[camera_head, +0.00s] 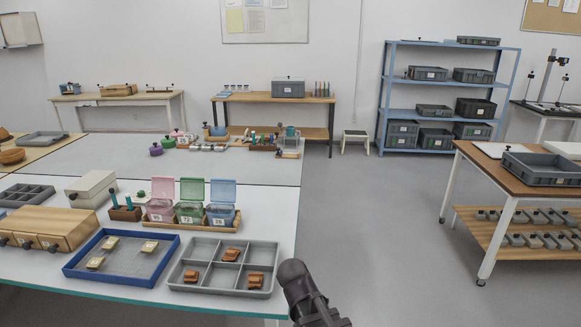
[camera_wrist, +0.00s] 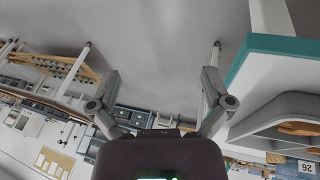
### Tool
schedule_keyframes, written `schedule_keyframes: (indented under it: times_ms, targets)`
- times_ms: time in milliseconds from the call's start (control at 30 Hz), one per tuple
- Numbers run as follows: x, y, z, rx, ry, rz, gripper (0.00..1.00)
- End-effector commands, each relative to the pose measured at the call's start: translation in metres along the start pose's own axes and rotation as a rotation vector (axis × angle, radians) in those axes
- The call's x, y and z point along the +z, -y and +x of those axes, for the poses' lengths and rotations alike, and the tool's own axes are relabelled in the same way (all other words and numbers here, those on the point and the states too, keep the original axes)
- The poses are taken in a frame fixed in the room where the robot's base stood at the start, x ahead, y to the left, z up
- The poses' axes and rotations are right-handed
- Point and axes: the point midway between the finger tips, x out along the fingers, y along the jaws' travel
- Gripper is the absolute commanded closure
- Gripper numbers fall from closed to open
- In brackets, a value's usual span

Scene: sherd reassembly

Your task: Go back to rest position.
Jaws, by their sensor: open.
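My gripper (camera_wrist: 160,78) is open in the wrist view, its two fingers spread wide with nothing between them. It hangs clear of the table, with grey floor showing beyond. Part of my dark arm shows at the bottom of the head view, just right of the near table's corner; the fingers cannot be made out there. Brown sherds (camera_head: 231,254) lie in separate compartments of a grey divided tray (camera_head: 222,288) at the table's front right. Pale pieces (camera_head: 149,247) lie apart in a blue-rimmed tray (camera_head: 118,278) to its left.
Pink, green and blue lidded boxes (camera_head: 190,212) stand open behind the trays. The teal table edge (camera_wrist: 240,62) and a grey tray (camera_wrist: 275,112) are close at right in the wrist view. Open floor (camera_head: 375,240) lies between the table and the wooden cart (camera_head: 475,157).

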Motion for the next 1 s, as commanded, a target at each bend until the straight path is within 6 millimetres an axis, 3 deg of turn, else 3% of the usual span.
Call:
schedule_keyframes:
  times_ms: [100, 433, 933, 1000]
  targets:
    - [0.007, -0.021, 0.019, -0.034, 0.062, -0.02, 0.0]
    - [0.027, -0.066, 0.052, -0.165, 0.195, -0.088, 0.0]
    - [0.043, -0.098, 0.071, -0.294, 0.259, -0.142, 0.0]
    - [0.04, -0.1, 0.061, -0.296, 0.259, -0.145, 0.0]
